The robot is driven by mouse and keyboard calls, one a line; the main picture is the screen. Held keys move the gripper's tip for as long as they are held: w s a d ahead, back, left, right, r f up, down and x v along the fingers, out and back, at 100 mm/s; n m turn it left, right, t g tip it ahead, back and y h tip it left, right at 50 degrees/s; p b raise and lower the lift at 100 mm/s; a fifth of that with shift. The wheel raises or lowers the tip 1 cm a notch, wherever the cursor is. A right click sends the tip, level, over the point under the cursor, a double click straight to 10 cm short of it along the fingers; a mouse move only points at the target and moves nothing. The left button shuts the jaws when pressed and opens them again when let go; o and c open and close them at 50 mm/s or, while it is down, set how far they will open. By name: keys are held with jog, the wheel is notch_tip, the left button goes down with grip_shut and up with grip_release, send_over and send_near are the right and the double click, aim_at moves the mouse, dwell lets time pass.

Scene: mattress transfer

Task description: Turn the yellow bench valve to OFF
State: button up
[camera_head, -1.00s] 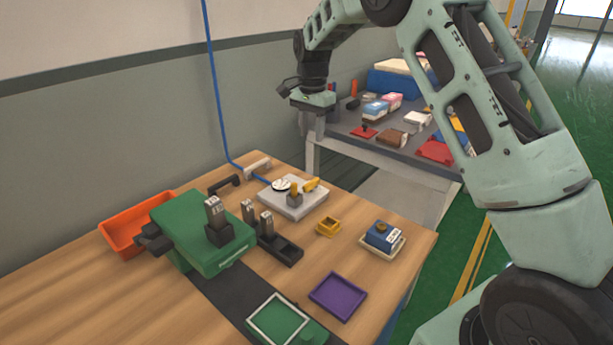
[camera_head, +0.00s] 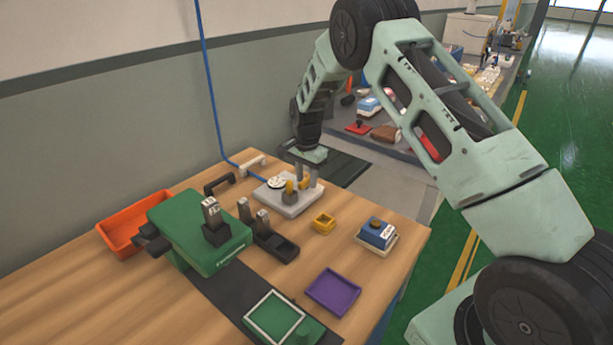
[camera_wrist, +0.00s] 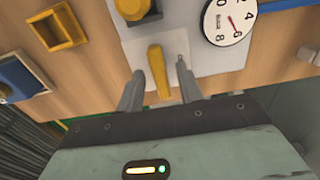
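The yellow bench valve lever (camera_wrist: 157,72) stands on a pale grey plate with a round white dial (camera_wrist: 230,20). In the head view the plate (camera_head: 275,203) lies near the back of the wooden bench, and the lever (camera_head: 304,184) is partly hidden by my fingers. My gripper (camera_wrist: 160,68) points down at the lever, open, with one finger on either side. In the wrist view a gap shows between the lever and each finger. In the head view my gripper (camera_head: 307,182) is over the plate's right part. Any OFF marking is not readable.
A yellow-topped grey post (camera_head: 290,193) stands close beside the lever. A small yellow box (camera_head: 324,223), a blue block (camera_head: 377,232) and a purple tray (camera_head: 333,292) lie nearer. A green fixture (camera_head: 190,230) is left. A blue hose (camera_head: 215,110) runs down to the plate.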

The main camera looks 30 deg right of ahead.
grip_shut()
jog(key=shift+n, duration=0.4)
jog(key=n, duration=0.3)
jog(key=shift+n, duration=0.4)
jog(key=n, duration=0.4)
jog(key=shift+n, duration=0.3)
jog(key=n, duration=0.8)
jog(key=shift+n, duration=0.3)
